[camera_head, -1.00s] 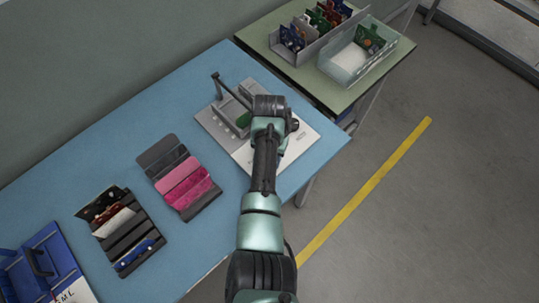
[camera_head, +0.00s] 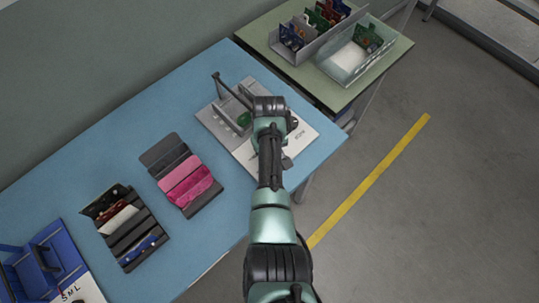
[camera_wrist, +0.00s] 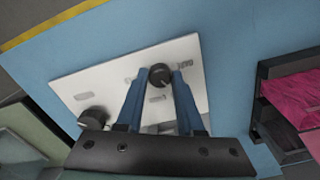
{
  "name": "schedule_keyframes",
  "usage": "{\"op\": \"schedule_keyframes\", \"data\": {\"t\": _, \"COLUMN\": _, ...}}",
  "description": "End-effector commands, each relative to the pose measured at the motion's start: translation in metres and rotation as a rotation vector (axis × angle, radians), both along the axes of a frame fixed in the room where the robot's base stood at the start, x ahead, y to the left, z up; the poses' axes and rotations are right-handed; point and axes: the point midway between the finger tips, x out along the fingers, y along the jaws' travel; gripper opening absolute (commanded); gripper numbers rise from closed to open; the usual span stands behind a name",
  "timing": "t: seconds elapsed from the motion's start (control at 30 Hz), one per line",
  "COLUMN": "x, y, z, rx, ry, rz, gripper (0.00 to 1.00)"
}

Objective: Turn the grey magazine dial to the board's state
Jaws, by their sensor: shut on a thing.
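A dark round dial (camera_wrist: 160,75) with a light pointer mark sits on a white panel (camera_wrist: 110,72) in the wrist view. The blue fingers of my gripper (camera_wrist: 159,77) stand on either side of it, shut on it. A second dark knob (camera_wrist: 92,117) is at the panel's left edge in the wrist view. In the head view the grey magazine (camera_head: 226,113), with a green piece in it, stands on the pale panel (camera_head: 317,140). My wrist hides the dial and fingertips there. The dial's exact setting is too small to read.
On the blue table (camera_head: 108,152) lie a pink-lined dark tray (camera_head: 210,202), a dark rack (camera_head: 140,255) with several cards, and a blue unit (camera_head: 45,262) marked S M L. A green table (camera_head: 345,97) behind holds a grey rack and a clear bin (camera_head: 340,75).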

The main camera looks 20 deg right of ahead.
Motion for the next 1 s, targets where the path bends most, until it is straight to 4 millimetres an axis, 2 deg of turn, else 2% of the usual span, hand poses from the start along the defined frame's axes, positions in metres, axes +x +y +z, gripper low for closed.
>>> {"op": "schedule_keyframes", "data": {"t": 0.5, "x": 0.0017, "y": -0.0004, "z": 0.0014, "rx": -0.001, "ry": -0.005, "rz": 0.020, "gripper": 0.00}}
{"op": "schedule_keyframes", "data": {"t": 0.53, "x": 0.0017, "y": -0.0004, "z": 0.0015, "rx": -0.001, "ry": -0.005, "rz": 0.020, "gripper": 0.38}}
{"op": "schedule_keyframes", "data": {"t": 0.7, "x": 0.0012, "y": -0.0003, "z": 0.0010, "rx": -0.001, "ry": -0.004, "rz": 0.020, "gripper": 0.67}}
{"op": "schedule_keyframes", "data": {"t": 1.0, "x": 0.0006, "y": -0.0001, "z": 0.0017, "rx": 0.000, "ry": -0.002, "rz": 0.020, "gripper": 0.67}}
